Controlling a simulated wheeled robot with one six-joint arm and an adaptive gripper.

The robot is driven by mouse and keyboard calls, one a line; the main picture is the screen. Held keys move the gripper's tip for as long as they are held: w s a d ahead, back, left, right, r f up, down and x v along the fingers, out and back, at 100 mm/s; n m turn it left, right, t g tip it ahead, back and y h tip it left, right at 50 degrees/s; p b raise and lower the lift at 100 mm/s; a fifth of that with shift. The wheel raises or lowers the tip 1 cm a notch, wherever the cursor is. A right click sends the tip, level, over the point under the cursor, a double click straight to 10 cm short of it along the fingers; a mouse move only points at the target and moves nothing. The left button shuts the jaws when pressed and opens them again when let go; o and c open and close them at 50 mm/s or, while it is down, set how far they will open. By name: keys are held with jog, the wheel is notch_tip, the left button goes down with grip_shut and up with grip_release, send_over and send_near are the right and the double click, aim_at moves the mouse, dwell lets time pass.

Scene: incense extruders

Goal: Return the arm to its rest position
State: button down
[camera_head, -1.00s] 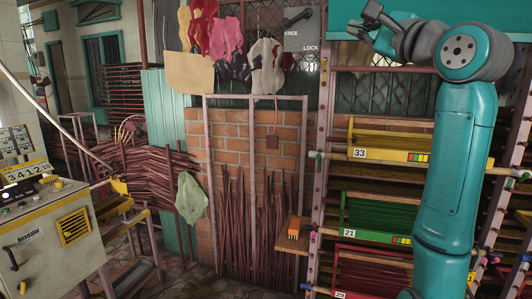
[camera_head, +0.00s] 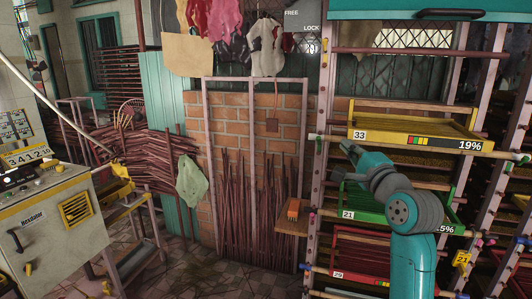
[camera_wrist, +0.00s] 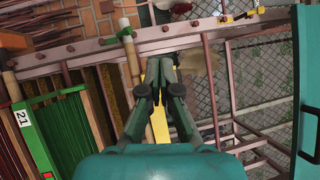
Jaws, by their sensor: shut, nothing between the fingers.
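My teal arm (camera_head: 408,265) rises at the lower right of the head view and bends left at its teal elbow joint. My gripper (camera_head: 343,160) is at the left end of the folded arm, in front of the rack between the yellow tray 33 and the green tray 21. In the wrist view my gripper (camera_wrist: 161,62) has its dark green fingers brought together, with nothing held. Whether it touches the rack cannot be told.
The rack holds a yellow tray 33 (camera_head: 418,139), a green tray 21 (camera_head: 367,213) and a red tray (camera_head: 360,281). An orange object (camera_head: 294,209) sits on a small shelf left of the rack. A machine cabinet (camera_head: 45,235) stands at far left. Floor between is mostly clear.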

jog(key=s+f+n+h, duration=0.1)
jog(key=s+f, duration=0.4)
jog(key=f, duration=0.5)
jog(key=s+f+n+g+h, duration=0.1)
jog(key=s+f, duration=0.3)
jog(key=f, duration=0.7)
jog(key=s+f+n+h, duration=0.15)
jog(key=s+f, duration=0.35)
jog(key=f, duration=0.5)
jog(key=s+f+n+g+h, duration=0.1)
jog(key=s+f+n, duration=0.1)
jog(key=s+f, duration=0.5)
jog(key=s+f+n+g, duration=0.1)
jog(key=s+f, duration=0.3)
jog(key=s, duration=0.5)
jog(key=s+a+n+g, duration=0.1)
jog(key=s+n, duration=0.8)
jog(key=s, duration=2.2)
jog(key=shift+a+g, duration=0.4)
